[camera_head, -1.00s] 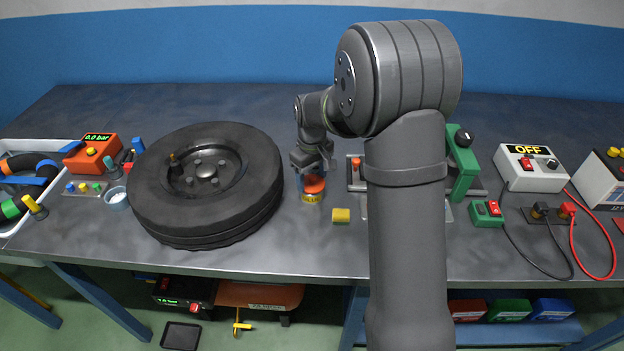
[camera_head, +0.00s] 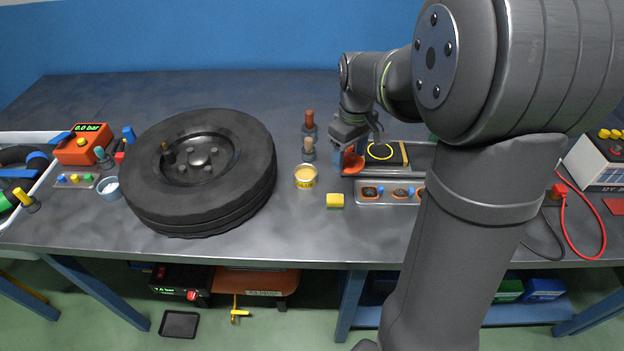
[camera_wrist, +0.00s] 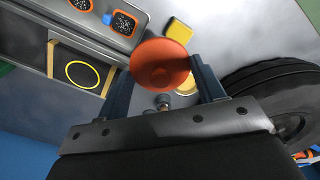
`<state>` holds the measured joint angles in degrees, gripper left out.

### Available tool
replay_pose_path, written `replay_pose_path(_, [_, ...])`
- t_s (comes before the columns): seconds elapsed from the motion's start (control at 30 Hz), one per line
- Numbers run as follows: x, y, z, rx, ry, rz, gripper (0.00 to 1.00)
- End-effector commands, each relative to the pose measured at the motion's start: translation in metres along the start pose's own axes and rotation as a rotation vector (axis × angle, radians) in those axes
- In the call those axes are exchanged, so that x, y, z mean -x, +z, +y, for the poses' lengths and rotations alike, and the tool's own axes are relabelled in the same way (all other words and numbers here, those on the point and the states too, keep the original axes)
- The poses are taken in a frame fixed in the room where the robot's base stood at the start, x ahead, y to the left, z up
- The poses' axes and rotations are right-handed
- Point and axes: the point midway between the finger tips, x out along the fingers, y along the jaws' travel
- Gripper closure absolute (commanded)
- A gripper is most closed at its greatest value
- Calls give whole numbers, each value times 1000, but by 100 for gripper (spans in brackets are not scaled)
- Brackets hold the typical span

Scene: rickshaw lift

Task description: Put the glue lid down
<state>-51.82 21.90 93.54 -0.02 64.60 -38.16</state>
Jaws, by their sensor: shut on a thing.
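The glue lid is an orange-red round lid (camera_head: 353,163), tilted in the head view, at the left end of the metal tray. My gripper (camera_head: 347,152) is shut on it; the lid also shows between the two fingers in the wrist view (camera_wrist: 161,65). I cannot tell whether the lid touches the tray or the table. The glue pot (camera_head: 306,176) stands open on the table to the left of the gripper, with a yellowish top. In the wrist view the pot (camera_wrist: 188,84) is partly hidden behind the lid and a finger.
A yellow block (camera_head: 335,200) lies near the pot. Two small bottles, one (camera_head: 309,124) behind the other, stand behind the pot. A big tyre (camera_head: 198,214) lies at left. Bare table separates tyre and pot.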

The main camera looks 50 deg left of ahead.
Motion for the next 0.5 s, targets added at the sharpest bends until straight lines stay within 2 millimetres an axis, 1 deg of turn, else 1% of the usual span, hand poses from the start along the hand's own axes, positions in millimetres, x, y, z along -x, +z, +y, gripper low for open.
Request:
replay_pose_path(0.03, [-4,7,-9,1,-1,-2,59])
replay_pose_path(0.13, [-11,18,-24,1,-1,-1,59])
replay_pose_path(0.2, [-14,23,-30,1,0,-1,59])
replay_pose_path(0.27, [-18,23,-35,2,0,-1,59])
replay_pose_path(0.37, [-28,13,-45,5,-1,-2,59])
replay_pose_path(0.5, [-47,-13,-63,7,-2,-4,59])
